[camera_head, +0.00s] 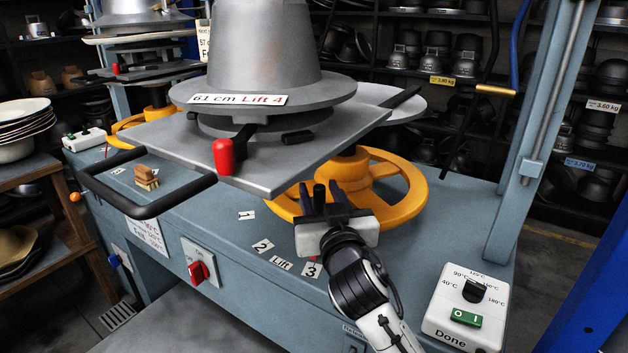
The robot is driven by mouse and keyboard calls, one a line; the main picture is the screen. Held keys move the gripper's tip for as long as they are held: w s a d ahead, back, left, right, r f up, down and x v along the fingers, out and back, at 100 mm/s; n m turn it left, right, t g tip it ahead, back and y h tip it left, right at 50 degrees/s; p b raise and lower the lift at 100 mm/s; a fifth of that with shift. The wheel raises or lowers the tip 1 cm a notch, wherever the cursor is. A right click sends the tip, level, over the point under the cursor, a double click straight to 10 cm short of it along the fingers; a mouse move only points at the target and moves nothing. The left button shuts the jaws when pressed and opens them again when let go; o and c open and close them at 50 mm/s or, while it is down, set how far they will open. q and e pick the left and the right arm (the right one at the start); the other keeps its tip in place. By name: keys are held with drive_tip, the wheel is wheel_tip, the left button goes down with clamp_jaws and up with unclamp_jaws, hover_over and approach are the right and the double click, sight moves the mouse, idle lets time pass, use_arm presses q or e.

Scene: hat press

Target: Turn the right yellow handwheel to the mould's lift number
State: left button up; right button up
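The right yellow handwheel (404,189) lies flat under the grey press plate (282,172). The metal mould (262,50) stands on that plate, with a label (238,99) reading "61 cm Lift 4". My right gripper (325,190) is at the wheel's near left rim, its dark fingers pointing up and away. Whether the fingers close on the rim is unclear. Lift number cards "1" (246,215), "2" (262,246) and "3" (312,270) lie on the bench near the wheel, beside a "Lift" card (281,263). No card "4" is visible. My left gripper is not in view.
A red-knobbed lever (223,156) hangs at the plate's front. A black handle frame (150,212) juts out left, with a wooden brush (146,177) near it. A control box (467,308) with a dial and green switch stands at front right. A second yellow wheel (122,128) is at left.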

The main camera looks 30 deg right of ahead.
drive_tip(key=shift+x, duration=2.15)
clamp_jaws()
